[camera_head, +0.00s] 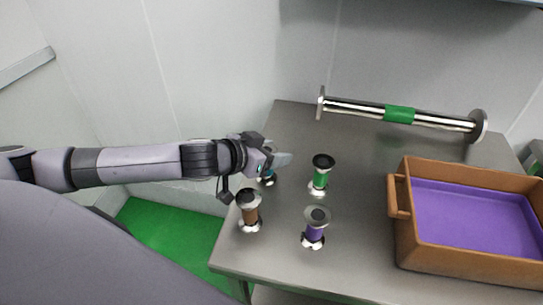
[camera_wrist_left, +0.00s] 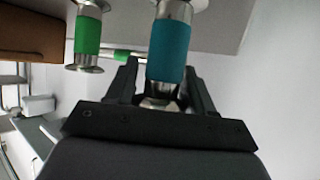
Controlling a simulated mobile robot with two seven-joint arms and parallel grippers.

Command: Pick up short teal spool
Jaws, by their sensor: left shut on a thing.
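The short teal spool (camera_wrist_left: 169,52) has a teal middle and shiny metal ends. It sits between the two fingers of my left gripper (camera_wrist_left: 163,88) in the left wrist view. In the head view my left gripper (camera_head: 274,161) is at the table's left part, shut on the teal spool (camera_head: 267,179), which is mostly hidden behind the fingers. The spool looks upright; I cannot tell whether it still touches the table. My right gripper is not in view.
A green spool (camera_head: 320,176) stands just right of my left gripper, a brown spool (camera_head: 249,210) in front, and a purple spool (camera_head: 315,228) front right. An orange-brown crate with purple inside (camera_head: 400,222) is at right. A long metal bar (camera_head: 357,107) lies behind on the grey table (camera_head: 359,165).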

